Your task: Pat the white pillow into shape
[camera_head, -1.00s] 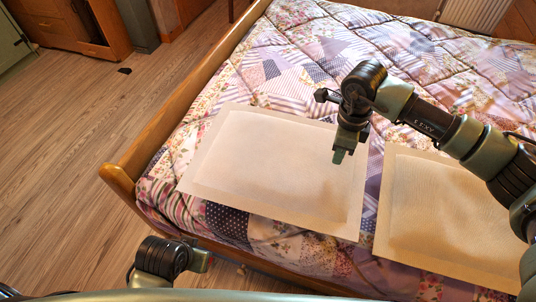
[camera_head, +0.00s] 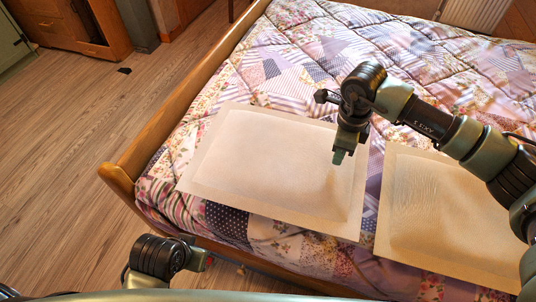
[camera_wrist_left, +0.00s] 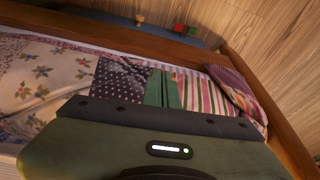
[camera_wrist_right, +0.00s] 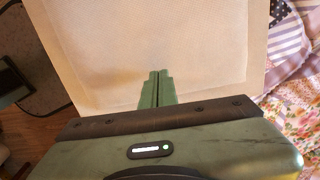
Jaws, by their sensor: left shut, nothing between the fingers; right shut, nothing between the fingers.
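Two flat off-white pillows with wide flanged edges lie side by side on the bed. The left pillow (camera_head: 255,155) is under my right gripper (camera_head: 338,158); the other pillow (camera_head: 440,210) lies to its right, partly behind my right arm. My right gripper is shut and empty, pointing down at the left pillow's right part. Its fingertips (camera_wrist_right: 158,75) also show against the pale cloth in the right wrist view; I cannot tell whether they touch it. My left gripper (camera_wrist_left: 163,85) is shut and empty by the patchwork quilt and bed edge in the left wrist view.
The bed has a patchwork quilt (camera_head: 290,70) and a wooden side rail (camera_head: 190,100) with a raised corner post. Open wooden floor (camera_head: 80,150) lies to the left. A wooden cabinet (camera_head: 75,28) stands at the back left.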

